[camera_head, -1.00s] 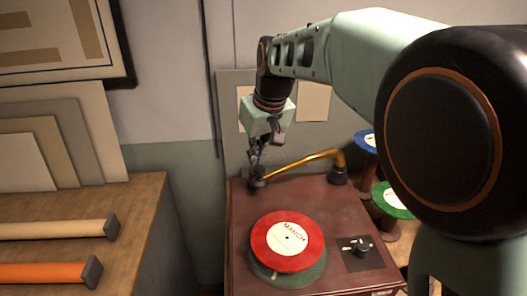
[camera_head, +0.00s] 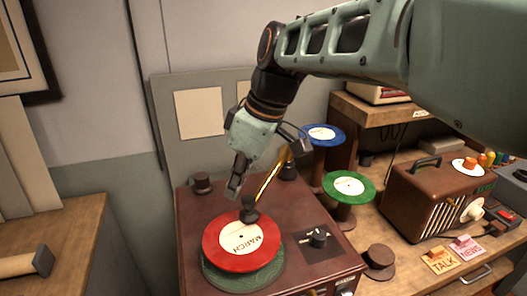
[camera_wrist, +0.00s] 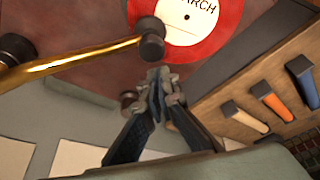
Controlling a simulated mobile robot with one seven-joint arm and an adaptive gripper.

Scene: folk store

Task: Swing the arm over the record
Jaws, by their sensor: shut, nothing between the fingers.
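The red record (camera_head: 242,242) with a cream label reading MARCH lies on the green platter (camera_head: 243,275) of the brown record player (camera_head: 190,232). The brass arm (camera_head: 268,178) runs from its pivot at the back right, and its dark head (camera_head: 249,210) is over the record's far edge. Whether the head touches the record I cannot tell. My gripper (camera_head: 233,190) is shut and empty, just behind and left of the dark head. In the wrist view the brass arm (camera_wrist: 85,57) and its head (camera_wrist: 151,40) lie ahead of my gripper (camera_wrist: 160,75), apart from the fingers.
A small dark rest (camera_head: 201,183) stands at the player's back left. A dark knob (camera_head: 318,237) is at its right. Blue (camera_head: 322,135) and green (camera_head: 349,186) records sit on stands to the right. A brown radio (camera_head: 435,195) stands farther right.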

